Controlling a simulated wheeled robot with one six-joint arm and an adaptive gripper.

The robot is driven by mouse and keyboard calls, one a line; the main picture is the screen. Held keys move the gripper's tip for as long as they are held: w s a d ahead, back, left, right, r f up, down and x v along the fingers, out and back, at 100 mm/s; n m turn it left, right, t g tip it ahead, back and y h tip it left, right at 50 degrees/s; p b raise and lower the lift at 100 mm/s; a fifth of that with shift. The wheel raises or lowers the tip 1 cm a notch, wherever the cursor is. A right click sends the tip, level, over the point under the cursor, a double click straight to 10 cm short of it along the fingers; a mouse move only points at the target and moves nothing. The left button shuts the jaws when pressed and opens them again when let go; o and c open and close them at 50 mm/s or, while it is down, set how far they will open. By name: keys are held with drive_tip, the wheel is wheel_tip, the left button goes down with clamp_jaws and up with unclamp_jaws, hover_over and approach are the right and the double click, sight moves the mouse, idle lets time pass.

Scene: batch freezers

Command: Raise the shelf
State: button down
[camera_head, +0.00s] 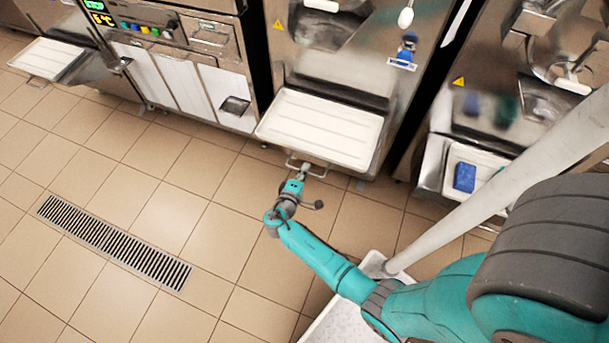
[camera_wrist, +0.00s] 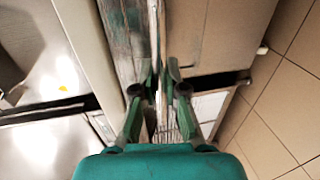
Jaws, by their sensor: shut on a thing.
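The shelf (camera_head: 320,128), a white ribbed tray in a metal frame, juts out level from the front of the middle freezer. A thin metal handle (camera_head: 318,174) hangs below its front edge. My gripper (camera_head: 301,170) is at this handle, just under the shelf's front edge, and is shut on it. In the wrist view, the two fingers of my gripper (camera_wrist: 159,88) close on a narrow upright metal part. The exact contact is too small and dark to tell.
Another white shelf (camera_head: 46,58) juts out at the left machine. At the right, a tray holds a blue sponge (camera_head: 465,177). A floor drain grate (camera_head: 113,242) lies in the tiles. The tiled floor left of my arm is clear.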

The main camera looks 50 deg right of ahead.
wheel_tip(320, 180, up, 9)
drive_tip(key=shift+w+f, duration=0.1)
drive_tip(key=shift+f, duration=0.1)
drive_tip(key=c, duration=1.3)
unclamp_jaws()
drive_tip(key=shift+r, duration=0.1)
drive_tip(key=shift+o, duration=0.5)
drive_tip(key=v, duration=1.2)
drive_tip(key=shift+f, duration=0.2)
